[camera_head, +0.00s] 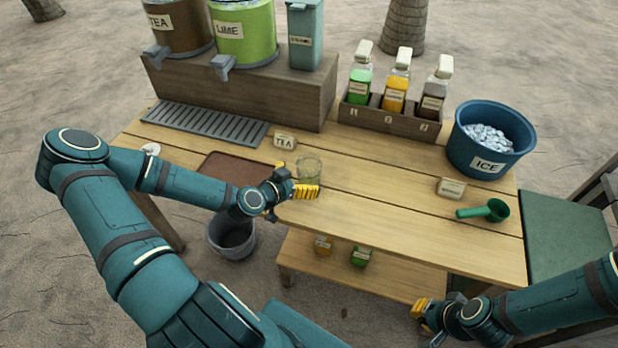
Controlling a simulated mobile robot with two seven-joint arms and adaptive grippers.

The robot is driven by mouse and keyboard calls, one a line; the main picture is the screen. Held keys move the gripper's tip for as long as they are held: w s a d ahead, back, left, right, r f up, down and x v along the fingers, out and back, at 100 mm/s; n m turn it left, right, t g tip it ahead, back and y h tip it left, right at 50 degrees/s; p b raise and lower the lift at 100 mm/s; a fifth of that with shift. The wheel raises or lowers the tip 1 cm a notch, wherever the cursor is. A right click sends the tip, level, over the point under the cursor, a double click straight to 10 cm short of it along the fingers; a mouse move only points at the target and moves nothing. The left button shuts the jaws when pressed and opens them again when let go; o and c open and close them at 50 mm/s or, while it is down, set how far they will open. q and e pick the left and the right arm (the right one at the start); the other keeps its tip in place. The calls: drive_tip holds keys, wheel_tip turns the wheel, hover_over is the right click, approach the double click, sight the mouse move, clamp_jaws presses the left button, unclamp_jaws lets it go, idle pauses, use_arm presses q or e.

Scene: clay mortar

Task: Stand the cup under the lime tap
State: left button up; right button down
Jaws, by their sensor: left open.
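The clear glass cup (311,167) stands upright on the wooden table, right of the brown tray. My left gripper (294,179) is open at the cup's left side. One yellow fingertip covers part of the cup's lower front and the other is behind to the left; I cannot tell whether they touch it. The green LIME dispenser (262,34) stands on a wooden riser at the back left, with its grey lime tap (222,66) at the front. A slatted drip tray (205,130) lies below the taps. My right gripper (427,318) is low at the table's front right; its opening is unclear.
A brown TEA dispenser (180,28) stands left of the lime one. A TEA sign (285,142) stands between drip tray and cup. A bottle rack (390,118), blue ICE bucket (492,155) and green scoop (485,211) are to the right. The table's front middle is clear.

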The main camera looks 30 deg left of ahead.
use_arm(q)
drive_tip(key=x, duration=0.4)
drive_tip(key=shift+w+r, duration=0.1)
drive_tip(key=c, duration=1.2)
